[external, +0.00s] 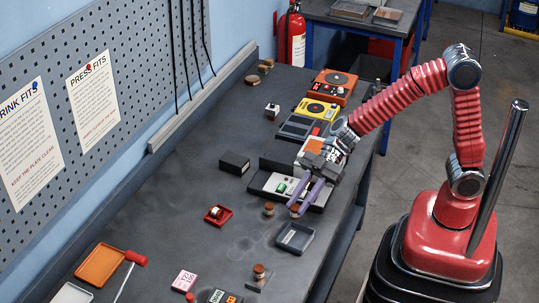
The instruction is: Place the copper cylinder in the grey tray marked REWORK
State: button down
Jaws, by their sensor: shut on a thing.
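My gripper (297,206) reaches down over the bench with its purple fingers, shut on a small copper-brown cylinder (294,211). The fingers partly hide the cylinder, and I cannot tell whether it touches the bench. A grey tray (295,237) lies just in front of it, toward the bottom of the picture, and looks empty. No REWORK marking is readable on it at this size. A similar copper-brown cylinder (269,209) stands just left of the gripper. Another similar piece (258,271) stands on a small plate near the front.
A small red tray (217,215) holds a pale ring-like part. An orange tray (99,265) and a red-handled tool (136,258) lie at the lower left. A black block (234,163) and a device with a green button (281,187) are behind the gripper. The middle left bench is clear.

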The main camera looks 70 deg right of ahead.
jog(key=shift+s+a, duration=0.1)
jog(key=shift+s, duration=0.15)
send_over(299, 238)
jog(key=shift+f, duration=3.05)
jog(key=shift+f, duration=0.1)
jog(key=shift+f, duration=1.8)
jog(key=c, duration=1.5)
grip_release()
jog(key=shift+f, duration=0.1)
